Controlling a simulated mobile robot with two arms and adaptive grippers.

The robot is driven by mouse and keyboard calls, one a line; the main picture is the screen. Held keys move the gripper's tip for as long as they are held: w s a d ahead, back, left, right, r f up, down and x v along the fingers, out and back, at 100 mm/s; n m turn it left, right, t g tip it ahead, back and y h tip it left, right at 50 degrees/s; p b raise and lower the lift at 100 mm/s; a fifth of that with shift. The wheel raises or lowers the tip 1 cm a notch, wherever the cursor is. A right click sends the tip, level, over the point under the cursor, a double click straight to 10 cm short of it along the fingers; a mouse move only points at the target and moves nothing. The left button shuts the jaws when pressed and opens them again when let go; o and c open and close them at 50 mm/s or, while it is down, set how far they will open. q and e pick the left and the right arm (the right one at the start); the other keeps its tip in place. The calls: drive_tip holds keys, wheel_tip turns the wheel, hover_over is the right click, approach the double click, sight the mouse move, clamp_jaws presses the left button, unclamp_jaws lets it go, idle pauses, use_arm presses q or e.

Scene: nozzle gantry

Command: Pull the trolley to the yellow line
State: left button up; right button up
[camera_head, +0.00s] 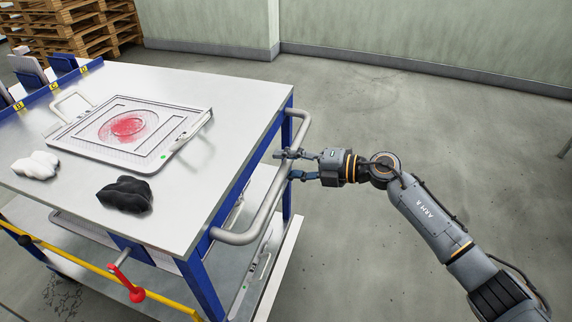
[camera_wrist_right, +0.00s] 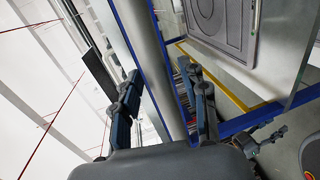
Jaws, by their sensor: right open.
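The trolley has a pale grey top (camera_head: 235,98), a blue frame and a grey tubular handle (camera_head: 266,207) on its right end. My right gripper (camera_head: 287,165) is open at this handle. In the right wrist view, the handle (camera_wrist_right: 158,65) runs between the two spread fingers of the right gripper (camera_wrist_right: 165,92); contact cannot be told. The left gripper does not show in the head view; a small dark jointed part low at the right of the wrist view may belong to it. No yellow line shows on the visible floor.
On the top lie a white tray (camera_head: 65,136) with a red stain, a black glove-like bundle (camera_head: 126,194) and a white one (camera_head: 36,165). A yellow bar (camera_head: 95,267) with a red lever (camera_head: 122,276) crosses lower left. Pallets (camera_head: 72,27) stand behind. Floor right is clear.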

drive_tip(key=shift+a, duration=0.25)
drive_tip(key=shift+f, duration=0.1)
clamp_jaws()
